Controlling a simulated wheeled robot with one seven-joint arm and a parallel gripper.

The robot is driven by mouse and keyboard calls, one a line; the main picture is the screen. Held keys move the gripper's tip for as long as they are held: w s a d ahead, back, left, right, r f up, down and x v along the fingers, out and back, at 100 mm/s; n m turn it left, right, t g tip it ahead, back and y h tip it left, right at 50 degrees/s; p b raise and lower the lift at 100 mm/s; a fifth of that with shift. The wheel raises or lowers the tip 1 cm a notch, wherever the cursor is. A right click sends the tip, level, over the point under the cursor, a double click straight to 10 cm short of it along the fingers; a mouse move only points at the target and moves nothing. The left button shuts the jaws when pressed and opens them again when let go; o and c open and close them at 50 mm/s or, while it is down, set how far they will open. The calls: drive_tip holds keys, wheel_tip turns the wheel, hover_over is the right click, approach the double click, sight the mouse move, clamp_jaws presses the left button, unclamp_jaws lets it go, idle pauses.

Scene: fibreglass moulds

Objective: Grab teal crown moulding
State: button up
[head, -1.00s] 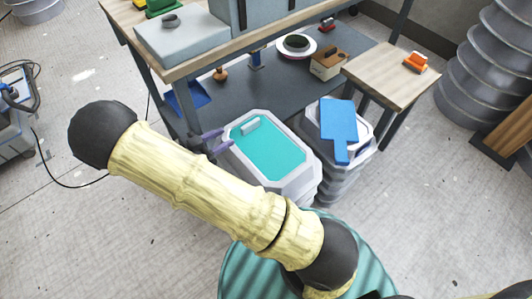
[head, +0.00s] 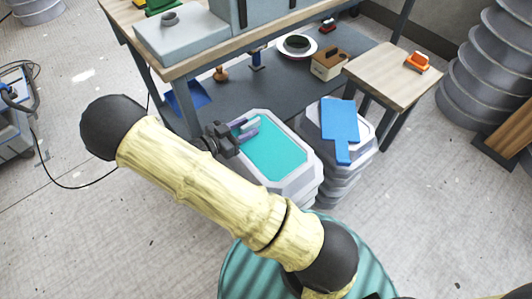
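A small pale grey-teal bar, which looks like the crown moulding (head: 250,126), lies on the teal top (head: 275,150) of a grey-white stacked container, near its far left end. My gripper (head: 246,128) reaches over the container's left rim, its two purple fingers apart on either side of the bar. The fingers partly hide the bar, and I cannot see whether they touch it. They look about as far apart as before.
A blue cutting-board shape (head: 339,125) lies on a second container (head: 358,137) just to the right. A workbench with a dark lower shelf (head: 285,92) stands close behind. A small wooden table (head: 393,77) bears an orange object (head: 417,61).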

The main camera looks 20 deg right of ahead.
drive_tip(key=shift+w+d, duration=0.1)
drive_tip(key=shift+d, duration=0.3)
clamp_jaws()
idle(1.4)
